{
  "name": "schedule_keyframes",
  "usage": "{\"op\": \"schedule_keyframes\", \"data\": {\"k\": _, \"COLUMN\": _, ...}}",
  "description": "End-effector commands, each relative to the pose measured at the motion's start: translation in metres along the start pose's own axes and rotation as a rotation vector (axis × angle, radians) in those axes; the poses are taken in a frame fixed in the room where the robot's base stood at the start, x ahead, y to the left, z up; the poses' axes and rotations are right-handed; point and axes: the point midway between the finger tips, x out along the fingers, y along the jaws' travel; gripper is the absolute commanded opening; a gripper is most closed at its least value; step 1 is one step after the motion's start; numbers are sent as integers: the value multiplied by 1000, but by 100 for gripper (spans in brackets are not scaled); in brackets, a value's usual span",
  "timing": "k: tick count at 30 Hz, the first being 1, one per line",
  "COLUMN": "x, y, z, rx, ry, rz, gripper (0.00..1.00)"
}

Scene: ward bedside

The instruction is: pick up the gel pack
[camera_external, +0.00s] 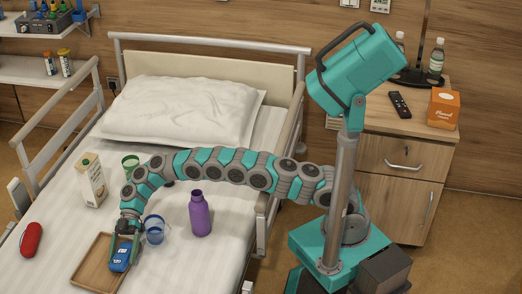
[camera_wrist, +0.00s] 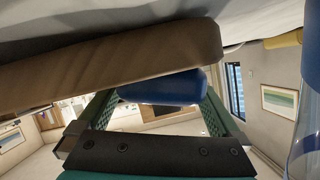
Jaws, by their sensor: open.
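The blue gel pack (camera_external: 120,260) lies on the wooden tray (camera_external: 88,268) near the front left of the bed, towards the tray's right side. My gripper (camera_external: 125,232) points down at the far end of the gel pack. In the wrist view the blue gel pack (camera_wrist: 165,88) shows between the two open green fingers of my gripper (camera_wrist: 160,98), close to the tray (camera_wrist: 110,62). Whether the fingers touch it cannot be told. Part of the pack is hidden by the gripper and the tray.
A blue clear mug (camera_external: 155,232) stands just right of my gripper. A purple bottle (camera_external: 200,214) stands further right. A carton (camera_external: 91,180) and a green cup (camera_external: 131,163) stand behind. A red case (camera_external: 31,240) lies left of the tray.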

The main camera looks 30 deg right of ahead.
Motion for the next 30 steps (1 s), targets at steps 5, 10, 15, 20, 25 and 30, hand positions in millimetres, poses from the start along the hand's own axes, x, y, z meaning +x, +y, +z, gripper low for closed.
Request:
{"op": "schedule_keyframes", "data": {"k": 5, "x": 0, "y": 2, "z": 4, "rx": 5, "ry": 1, "rz": 2, "gripper": 93}}
{"op": "schedule_keyframes", "data": {"k": 10, "x": -1, "y": 2, "z": 2, "rx": 4, "ry": 3, "rz": 4, "gripper": 74}}
{"op": "schedule_keyframes", "data": {"k": 15, "x": -2, "y": 2, "z": 0, "rx": 2, "ry": 5, "rz": 5, "gripper": 55}}
{"op": "schedule_keyframes", "data": {"k": 20, "x": -2, "y": 2, "z": -2, "rx": 1, "ry": 6, "rz": 6, "gripper": 37}}
{"op": "schedule_keyframes", "data": {"k": 25, "x": -2, "y": 2, "z": -3, "rx": -1, "ry": 7, "rz": 6, "gripper": 17}}
{"op": "schedule_keyframes", "data": {"k": 30, "x": -2, "y": 1, "z": -4, "rx": -1, "ry": 8, "rz": 5, "gripper": 0}}
